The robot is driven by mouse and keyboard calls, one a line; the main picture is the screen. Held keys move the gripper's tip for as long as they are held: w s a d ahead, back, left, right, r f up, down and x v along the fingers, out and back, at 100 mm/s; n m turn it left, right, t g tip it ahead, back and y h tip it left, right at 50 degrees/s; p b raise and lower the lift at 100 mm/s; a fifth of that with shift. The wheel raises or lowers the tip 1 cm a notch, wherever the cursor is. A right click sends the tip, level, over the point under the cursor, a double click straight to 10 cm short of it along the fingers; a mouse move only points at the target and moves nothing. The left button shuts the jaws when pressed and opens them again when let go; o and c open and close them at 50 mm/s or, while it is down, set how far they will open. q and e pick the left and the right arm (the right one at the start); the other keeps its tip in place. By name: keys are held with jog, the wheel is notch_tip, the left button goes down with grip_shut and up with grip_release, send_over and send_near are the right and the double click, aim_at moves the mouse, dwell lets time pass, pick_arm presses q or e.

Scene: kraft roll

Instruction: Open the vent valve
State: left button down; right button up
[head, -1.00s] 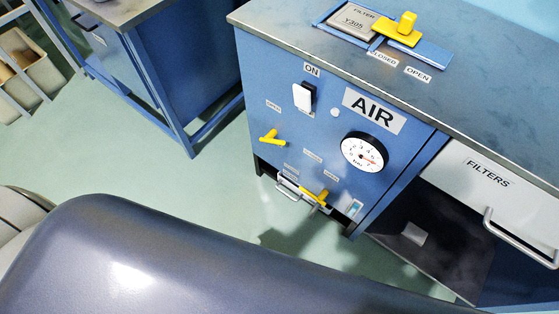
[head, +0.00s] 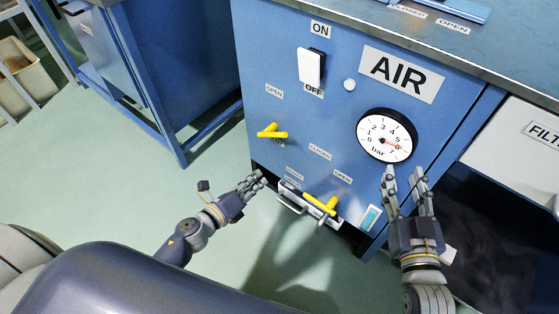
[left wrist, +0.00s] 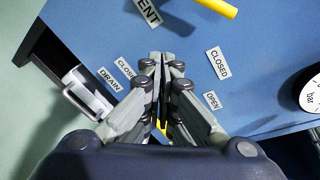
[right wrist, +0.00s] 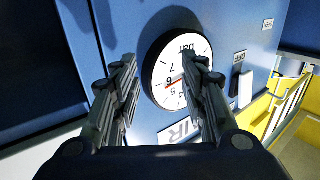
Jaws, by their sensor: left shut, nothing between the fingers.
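The vent valve's yellow handle (head: 272,132) is on the blue panel, roughly level, with an OPEN label above it. In the left wrist view, part of a yellow handle (left wrist: 217,7) shows at the top edge near the VENT label (left wrist: 150,12). My left gripper (head: 258,181) is shut and empty, below and left of the vent handle and apart from it. In the left wrist view its fingers (left wrist: 161,60) are together, with a bit of yellow behind them. My right gripper (head: 404,176) is open and empty, just below the gauge; it also shows in the right wrist view (right wrist: 160,75).
A second yellow handle (head: 320,205) is lower on the panel, by a metal drawer-like handle (head: 290,203). The pressure gauge (head: 386,136) and white ON/OFF switch (head: 311,67) are above. A FILTERS drawer (head: 515,135) is at right. Open floor lies left of the cabinet.

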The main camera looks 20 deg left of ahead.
pick_arm(q)
jog(key=d+r+m+h+b, duration=0.1)
jog(key=m, duration=0.1)
jog(key=d+r+m+b, duration=0.1)
jog(key=r+m, duration=0.1)
jog(key=shift+w+h, duration=0.15)
jog(key=shift+h, duration=0.25)
pick_arm(e)
notch_tip(320, 180, up, 7)
jog(key=s+t, duration=0.2)
jog(key=shift+s+d, duration=0.2)
jog(key=shift+s, duration=0.1)
pick_arm(q)
jog(key=shift+d, duration=0.1)
jog(key=x, duration=1)
jog(key=shift+a+r+p, duration=0.3)
jog(key=shift+a+r, duration=0.3)
jog(key=shift+r, duration=0.25)
jog(key=shift+a+r+p, duration=0.3)
jog(key=shift+a+r, duration=0.3)
jog(key=shift+r, duration=0.25)
pick_arm(e)
notch_tip(320, 180, down, 6)
jog(key=d+g, duration=0.1)
jog(key=g, duration=0.2)
jog(key=shift+s+f+h, duration=0.15)
jog(key=shift+f+h, duration=0.1)
jog(key=shift+h, duration=0.15)
jog(key=shift+g, duration=0.3)
